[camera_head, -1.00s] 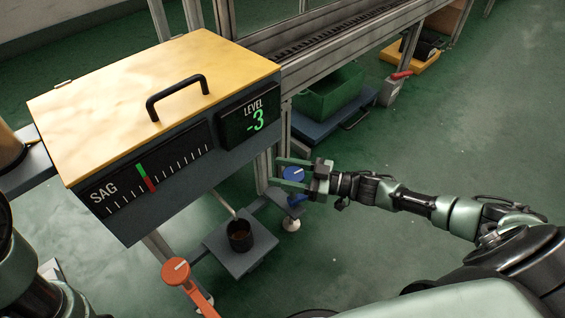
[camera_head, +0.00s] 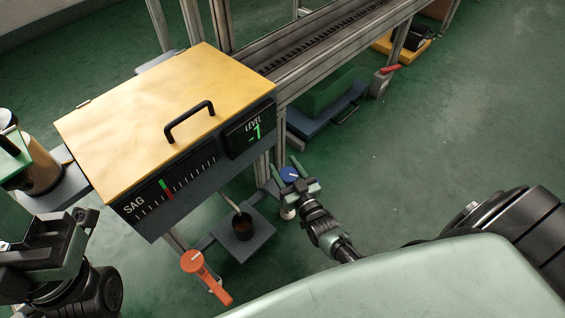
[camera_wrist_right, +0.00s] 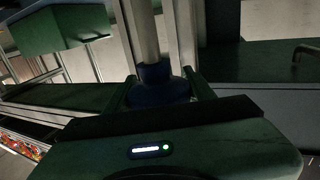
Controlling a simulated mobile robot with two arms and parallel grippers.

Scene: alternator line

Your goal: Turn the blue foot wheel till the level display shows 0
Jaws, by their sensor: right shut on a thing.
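The blue foot wheel (camera_head: 289,174) is low at the foot of the frame, right of the SAG box. My right gripper (camera_head: 291,175) is shut on it, one finger at each side. The right wrist view shows the dark blue wheel (camera_wrist_right: 162,84) between the two fingers (camera_wrist_right: 160,92), below a pale upright post. The level display (camera_head: 250,136) on the front of the yellow-topped box reads -1 in green. My left gripper (camera_head: 45,255) is at the lower left, away from the wheel; its fingers cannot be made out clearly.
The SAG scale (camera_head: 170,190) has a red and green mark. An orange lever (camera_head: 193,262) and a dark cup (camera_head: 243,226) on a plate stand below the box. A green crate (camera_head: 328,92) sits behind. The floor at right is open.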

